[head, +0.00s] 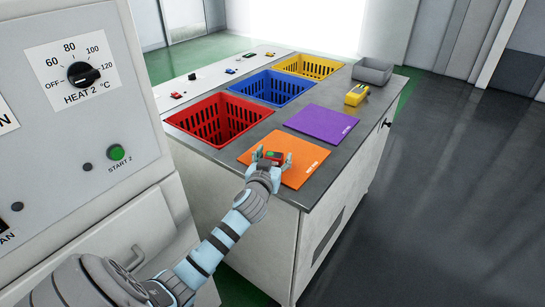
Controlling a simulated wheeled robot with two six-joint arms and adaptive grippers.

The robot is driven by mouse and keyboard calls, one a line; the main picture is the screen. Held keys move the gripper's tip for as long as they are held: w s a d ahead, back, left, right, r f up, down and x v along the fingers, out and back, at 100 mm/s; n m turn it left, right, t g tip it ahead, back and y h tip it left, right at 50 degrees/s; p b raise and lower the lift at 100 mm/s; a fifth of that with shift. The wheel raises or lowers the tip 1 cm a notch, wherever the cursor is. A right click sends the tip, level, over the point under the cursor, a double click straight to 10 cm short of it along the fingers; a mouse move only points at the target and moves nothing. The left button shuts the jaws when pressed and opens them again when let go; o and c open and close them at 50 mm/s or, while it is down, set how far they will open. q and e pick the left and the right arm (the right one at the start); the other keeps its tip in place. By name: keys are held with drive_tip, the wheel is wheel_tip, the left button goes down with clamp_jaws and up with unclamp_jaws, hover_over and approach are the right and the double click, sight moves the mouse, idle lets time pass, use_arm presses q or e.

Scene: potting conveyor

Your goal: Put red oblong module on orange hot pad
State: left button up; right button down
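The orange hot pad (308,168) lies flat on the near end of the grey counter. My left gripper (273,157) is over the left part of this pad. A small red module (275,155) with a green patch is between its two fingers, which look closed against its sides. The gripper hides the module's underside, so I cannot tell whether it touches the pad. My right gripper is not in view.
A purple pad (321,123) lies behind the orange one. Red (219,121), blue (270,87) and yellow (309,66) baskets are sunk in the counter. A yellow device (356,95) and a grey bin (372,70) stand farther back. A white conveyor (205,79) carries small modules. A heater panel (80,75) is at left.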

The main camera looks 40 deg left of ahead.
use_arm(q)
drive_tip(key=p+v, duration=0.1)
drive_tip(key=v, duration=1.1)
drive_tip(key=shift+p, duration=0.3)
